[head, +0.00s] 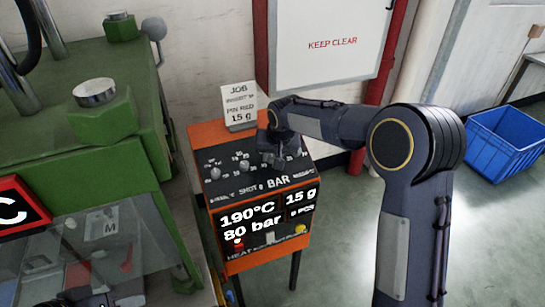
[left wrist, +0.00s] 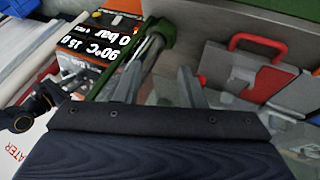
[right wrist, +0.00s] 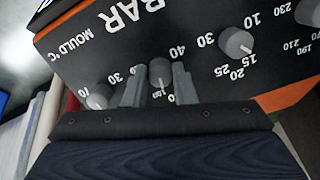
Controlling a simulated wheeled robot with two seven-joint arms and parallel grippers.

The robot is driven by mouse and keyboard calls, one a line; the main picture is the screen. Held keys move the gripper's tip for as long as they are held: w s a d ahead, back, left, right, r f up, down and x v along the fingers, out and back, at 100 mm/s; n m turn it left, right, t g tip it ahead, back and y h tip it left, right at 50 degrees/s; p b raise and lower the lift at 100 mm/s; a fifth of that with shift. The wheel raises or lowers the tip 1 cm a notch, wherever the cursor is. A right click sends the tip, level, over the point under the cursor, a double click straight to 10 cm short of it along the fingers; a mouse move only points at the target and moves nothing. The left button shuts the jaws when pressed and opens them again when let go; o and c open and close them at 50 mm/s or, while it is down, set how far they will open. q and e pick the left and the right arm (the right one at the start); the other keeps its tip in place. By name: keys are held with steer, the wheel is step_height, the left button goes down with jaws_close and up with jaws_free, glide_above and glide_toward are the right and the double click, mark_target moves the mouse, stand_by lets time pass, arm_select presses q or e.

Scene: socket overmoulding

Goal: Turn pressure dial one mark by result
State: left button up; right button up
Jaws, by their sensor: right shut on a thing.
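The control box (head: 252,205) has a dark sloped face with several grey dials and a display reading 190°C, 80 bar and 15 g. My right gripper (head: 274,152) reaches down onto the dial face. In the right wrist view, which sees the panel upside down, its fingers (right wrist: 159,84) are shut on a grey dial (right wrist: 160,73) beside the BAR lettering. That dial's lower part is partly between the fingers. My left gripper (left wrist: 169,80) shows in its wrist view, fingers apart with nothing seen between them.
Neighbouring dials, including one at the right (right wrist: 236,44), sit close to my right fingers. A green press (head: 85,140) stands at the left. A blue crate (head: 503,145) is on the floor at right.

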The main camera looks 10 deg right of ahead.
steer(key=shift+m+b, duration=0.35)
steer(key=shift+m, duration=2.45)
steer(key=o, duration=1)
steer(key=v, duration=0.7)
steer(key=shift+s+d+r+b, duration=0.15)
steer(key=shift+s+r+b, duration=0.05)
steer(key=shift+r+b, duration=0.2)
